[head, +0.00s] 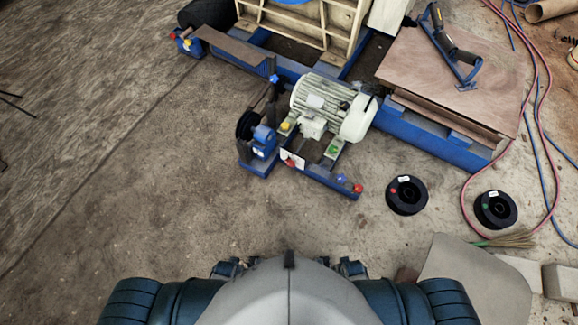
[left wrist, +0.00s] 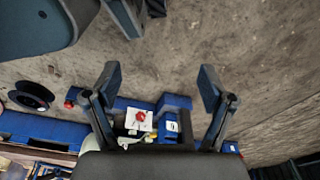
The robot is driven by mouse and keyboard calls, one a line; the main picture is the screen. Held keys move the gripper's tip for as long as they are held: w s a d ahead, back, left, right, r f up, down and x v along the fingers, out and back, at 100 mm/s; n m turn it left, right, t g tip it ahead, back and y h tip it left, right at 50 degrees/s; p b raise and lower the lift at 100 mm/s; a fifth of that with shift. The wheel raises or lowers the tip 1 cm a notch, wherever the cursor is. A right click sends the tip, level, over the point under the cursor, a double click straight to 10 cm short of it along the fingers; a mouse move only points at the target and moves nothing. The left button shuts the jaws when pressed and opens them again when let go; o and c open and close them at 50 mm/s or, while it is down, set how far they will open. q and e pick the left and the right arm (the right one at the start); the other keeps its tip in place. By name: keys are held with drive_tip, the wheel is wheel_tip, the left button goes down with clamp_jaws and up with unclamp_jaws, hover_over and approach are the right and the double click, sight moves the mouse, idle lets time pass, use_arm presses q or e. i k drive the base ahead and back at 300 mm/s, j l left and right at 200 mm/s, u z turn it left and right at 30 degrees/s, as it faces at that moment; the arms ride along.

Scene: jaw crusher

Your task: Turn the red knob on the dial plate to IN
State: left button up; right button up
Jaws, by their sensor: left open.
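The red knob (head: 290,162) sits on a small white dial plate (head: 298,156) at the front of the blue machine frame, below the motor. Both also show in the left wrist view, the red knob (left wrist: 140,116) near the middle of the white dial plate (left wrist: 146,125). The lettering is too small to read. My left gripper (left wrist: 159,82) is open and empty. In that view its two fingers are spread, with the plate and knob showing between them, apart from them. My right gripper cannot be made out in either view.
A pale green motor (head: 325,105) stands on the blue frame above the plate. A blue bracket (head: 263,140) is just left of the plate. Black spools (head: 407,195) lie on the floor at right, near red and blue hoses. The floor at left is clear.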

sight(290, 161)
drive_tip(key=i+j, duration=0.35)
drive_tip(key=j, duration=0.15)
drive_tip(key=i+j, duration=0.4)
